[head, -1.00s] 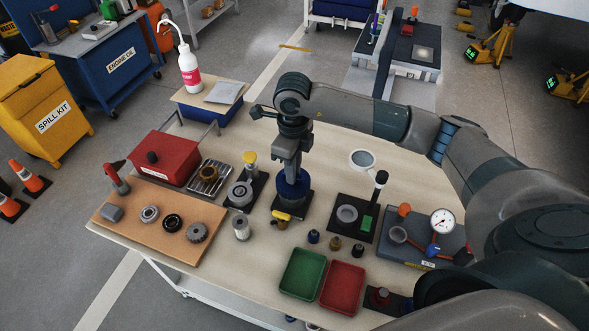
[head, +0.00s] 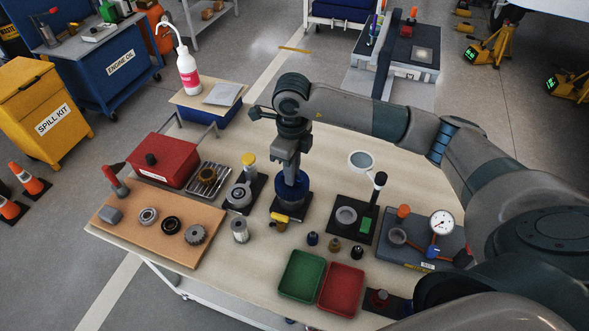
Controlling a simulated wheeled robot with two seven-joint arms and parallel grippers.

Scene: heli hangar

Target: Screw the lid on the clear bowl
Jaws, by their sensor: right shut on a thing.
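My right gripper (head: 290,179) points straight down, shut on a round blue lid (head: 291,193). The lid sits above a black base plate (head: 275,211) near the middle of the bench, with a yellow part (head: 280,218) at its front. I cannot make out the clear bowl; the lid and gripper hide what is under them. Whether lid and bowl touch cannot be told. My left gripper does not show.
Left of the lid stands a grey fixture with a yellow knob (head: 249,159). Right are a black stand with a green block (head: 365,225) and a dial gauge (head: 441,222). Green (head: 302,277) and red (head: 341,289) trays lie in front. A red box (head: 163,160) stands left.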

